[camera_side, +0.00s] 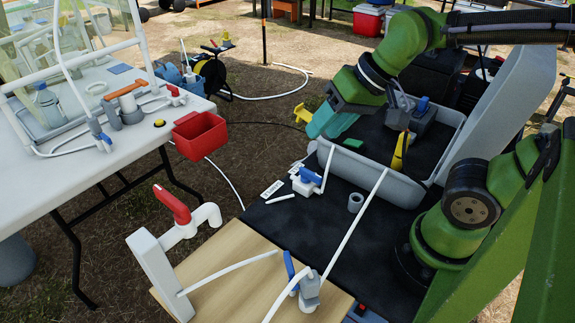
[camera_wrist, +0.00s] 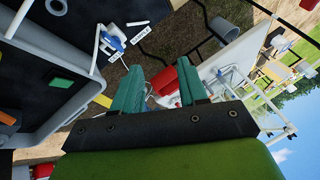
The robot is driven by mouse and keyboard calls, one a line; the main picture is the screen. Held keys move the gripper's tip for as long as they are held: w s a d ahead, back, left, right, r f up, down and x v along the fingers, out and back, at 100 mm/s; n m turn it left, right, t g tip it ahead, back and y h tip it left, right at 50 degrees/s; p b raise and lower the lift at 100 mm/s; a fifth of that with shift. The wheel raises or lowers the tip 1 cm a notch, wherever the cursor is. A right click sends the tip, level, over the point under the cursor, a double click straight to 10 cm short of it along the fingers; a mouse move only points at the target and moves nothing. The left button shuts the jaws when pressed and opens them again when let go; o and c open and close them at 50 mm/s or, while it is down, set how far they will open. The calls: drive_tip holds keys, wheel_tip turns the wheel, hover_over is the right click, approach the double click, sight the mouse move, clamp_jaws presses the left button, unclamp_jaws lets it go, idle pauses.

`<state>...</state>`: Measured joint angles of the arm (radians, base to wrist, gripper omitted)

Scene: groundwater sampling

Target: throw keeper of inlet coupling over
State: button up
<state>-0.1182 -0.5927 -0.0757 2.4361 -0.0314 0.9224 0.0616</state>
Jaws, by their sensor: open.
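A second grey fitting with a blue lever (camera_side: 309,290) stands on the wooden board, joined to white tubing. I cannot tell for sure which one is the inlet coupling, nor which part is its keeper. My gripper (camera_side: 332,132), with teal fingers, is in the air beyond the first fitting, near the grey tray's far left corner. Its fingers (camera_wrist: 160,76) are apart with nothing between them.
The grey tray (camera_side: 374,183) holds a grey block and a yellow-and-black tool (camera_side: 401,152). A white pipe with a red handle (camera_side: 172,205) stands at the wooden board's left edge. A red bin (camera_side: 199,135) hangs at the white table's edge. A grey ring (camera_side: 355,202) sits on the mat.

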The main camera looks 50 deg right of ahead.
drive_tip(key=shift+s+d+r+n+t, duration=0.1)
drive_tip(key=shift+s+r+n+t, duration=0.25)
drive_tip(key=shift+s, duration=0.25)
drive_tip(key=shift+s+d+r+t, duration=0.15)
drive_tip(key=shift+s+r+t, duration=0.05)
drive_tip(key=shift+s+t, duration=0.05)
drive_tip(key=shift+c, duration=0.4)
drive_tip(key=m+g, duration=0.4)
drive_tip(key=g, duration=0.6)
hover_over(289, 261)
drive_tip(key=w+d, duration=0.4)
drive_tip(key=w, duration=0.2)
wheel_tip(289, 261, down, 3)
drive_tip(key=shift+g, duration=0.3)
drive_tip(key=x, duration=1.7)
drive_tip(key=shift+s, duration=0.2)
clamp_jaws()
